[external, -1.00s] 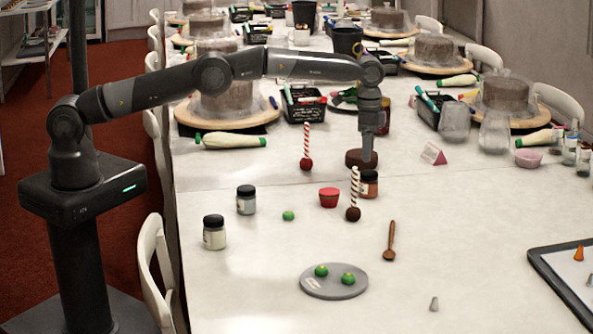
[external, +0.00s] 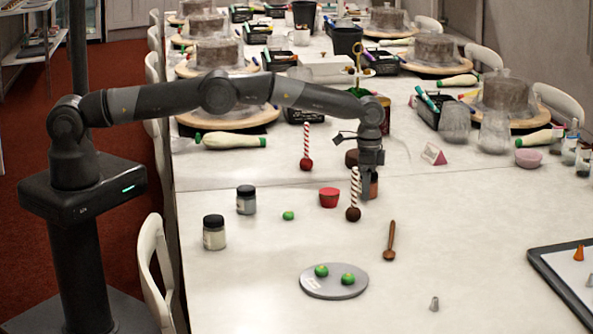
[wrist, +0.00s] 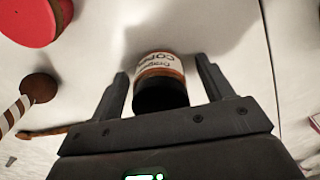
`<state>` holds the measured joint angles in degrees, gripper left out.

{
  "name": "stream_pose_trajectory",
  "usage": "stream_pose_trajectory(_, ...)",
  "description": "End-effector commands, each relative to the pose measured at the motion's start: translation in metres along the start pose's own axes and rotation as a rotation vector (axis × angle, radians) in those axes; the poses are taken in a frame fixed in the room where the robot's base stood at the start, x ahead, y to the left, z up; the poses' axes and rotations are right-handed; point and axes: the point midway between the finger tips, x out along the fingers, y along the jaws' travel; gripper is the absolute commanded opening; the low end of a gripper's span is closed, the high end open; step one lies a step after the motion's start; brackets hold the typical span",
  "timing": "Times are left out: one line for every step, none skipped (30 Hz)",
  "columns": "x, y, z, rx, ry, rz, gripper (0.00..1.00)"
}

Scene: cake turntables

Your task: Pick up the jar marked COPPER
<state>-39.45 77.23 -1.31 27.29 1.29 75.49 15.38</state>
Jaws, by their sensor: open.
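The jar marked COPPER (wrist: 160,66) has a dark lid, a coppery body and a white label. In the wrist view its label reads upside down, partly cut off by the curve. My gripper (wrist: 161,76) is open, with one finger on each side of the jar and a gap visible on both sides. In the external view my gripper (external: 368,192) is down at the jar (external: 374,188) and hides most of it. The jar stands on the white table.
A brown round block (external: 351,157) is behind. A wooden spoon (external: 389,241) lies in front. Two other dark-lidded jars (external: 214,233) (external: 246,200) stand left.

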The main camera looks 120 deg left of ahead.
Motion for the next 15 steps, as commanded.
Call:
stream_pose_trajectory(0.0036,0.0001,0.0,0.0,0.0,0.0,0.73)
stream_pose_trajectory(0.0044,0.0001,-0.0001,0.0,0.001,0.0,0.73)
stream_pose_trajectory(0.0045,0.0,-0.0002,0.0,0.001,0.0,0.73)
stream_pose_trajectory(0.0044,0.0,-0.0002,0.0,0.001,0.0,0.73)
stream_pose_trajectory(0.0042,0.0,-0.0002,0.0,0.001,0.0,0.73)
stream_pose_trajectory(0.0042,0.0,-0.0001,0.0,0.001,0.0,0.73)
stream_pose_trajectory(0.0042,0.0,-0.0001,0.0,0.001,0.0,0.73)
stream_pose_trajectory(0.0042,0.0001,-0.0001,0.0,0.001,0.0,0.72)
stream_pose_trajectory(0.0042,0.0,-0.0001,0.0,0.0,0.0,0.68)
stream_pose_trajectory(0.0041,0.0001,-0.0001,0.0,0.0,0.0,0.66)
stream_pose_trajectory(0.0041,0.0001,0.0,0.0,0.0,0.0,0.63)
stream_pose_trajectory(0.0041,0.0,0.0,0.0,0.0,0.0,0.6)
stream_pose_trajectory(0.0041,0.0,0.0,0.0,0.0,0.0,0.58)
stream_pose_trajectory(0.0041,0.0,0.0,0.0,0.0,0.0,0.55)
stream_pose_trajectory(0.004,0.0,0.0,0.0,0.0,0.0,0.52)
